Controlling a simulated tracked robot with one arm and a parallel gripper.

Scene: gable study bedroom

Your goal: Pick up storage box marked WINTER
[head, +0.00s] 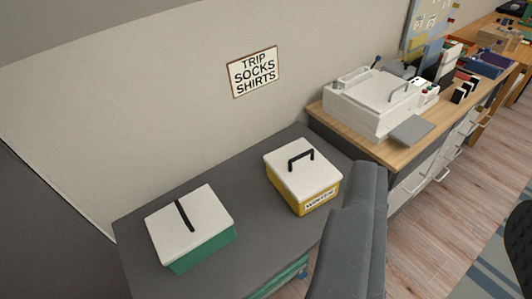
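The storage box marked WINTER (304,182) is yellow with a white lid, a black arched handle on top and a white label on its front side. It stands upright on a dark grey surface (247,238), near the middle of the head view. My gripper (368,178) shows as dark grey parts rising from the bottom edge, just right of the box in the picture. It overlaps the picture near the box's right edge; I cannot tell whether they touch. I see nothing held in it, and its finger gap cannot be made out.
A green box (203,250) with a white lid and black handle stands left on the same surface. A sign (254,71) reading TRIP SOCKS SHIRTS hangs on the wall behind. A white machine (372,102) stands on a wooden counter at right. Wooden floor (432,240) is open at lower right.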

